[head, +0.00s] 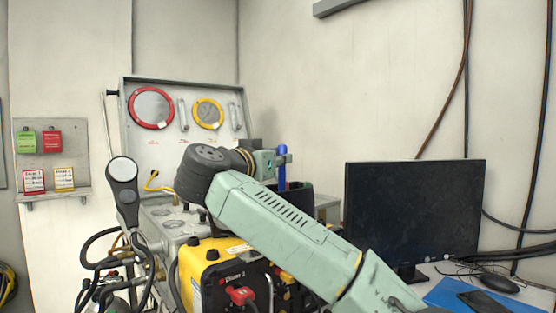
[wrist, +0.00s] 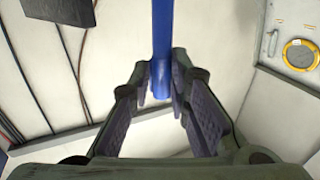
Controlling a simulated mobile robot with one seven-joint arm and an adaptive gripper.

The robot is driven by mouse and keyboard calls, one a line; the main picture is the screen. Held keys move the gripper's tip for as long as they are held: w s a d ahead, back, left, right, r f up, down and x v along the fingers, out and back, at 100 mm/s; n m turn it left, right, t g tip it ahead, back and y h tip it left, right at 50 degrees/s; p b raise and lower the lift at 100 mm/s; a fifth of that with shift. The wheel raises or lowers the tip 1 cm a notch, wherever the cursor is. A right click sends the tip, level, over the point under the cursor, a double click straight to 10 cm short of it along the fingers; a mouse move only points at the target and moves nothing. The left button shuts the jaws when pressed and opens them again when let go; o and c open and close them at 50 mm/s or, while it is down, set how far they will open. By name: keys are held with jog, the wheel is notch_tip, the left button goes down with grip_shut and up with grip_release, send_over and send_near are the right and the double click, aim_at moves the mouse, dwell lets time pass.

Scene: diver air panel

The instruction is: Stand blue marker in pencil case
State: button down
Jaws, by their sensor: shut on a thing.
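The blue marker (head: 282,176) is upright in my gripper (head: 284,158). In the wrist view the marker (wrist: 161,40) stands between the two fingertips of my gripper (wrist: 161,75), which are shut on it. Its shaft runs out of the top of that view. In the head view a dark, open-topped holder (head: 299,190) that looks like the pencil case shows beside and behind the marker's lower end. My arm hides its lower part. I cannot tell whether the marker's lower end is inside it or in front of it.
A black monitor (head: 414,212) stands to the right on a desk with a mouse (head: 499,283) and a blue mat (head: 452,294). A yellow-and-black diver unit (head: 222,275) is below my arm. A gauge panel (head: 168,145) stands behind at left.

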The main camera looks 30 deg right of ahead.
jog(key=shift+f+b, duration=1.15)
jog(key=shift+b, duration=0.15)
dwell(0.6)
jog(key=c, duration=1.4)
grip_release()
jog(key=shift+c, duration=0.2)
jog(key=shift+r, duration=0.15)
notch_tip(320, 180, up, 9)
jog(key=p, duration=0.5)
jog(key=shift+p, duration=0.3)
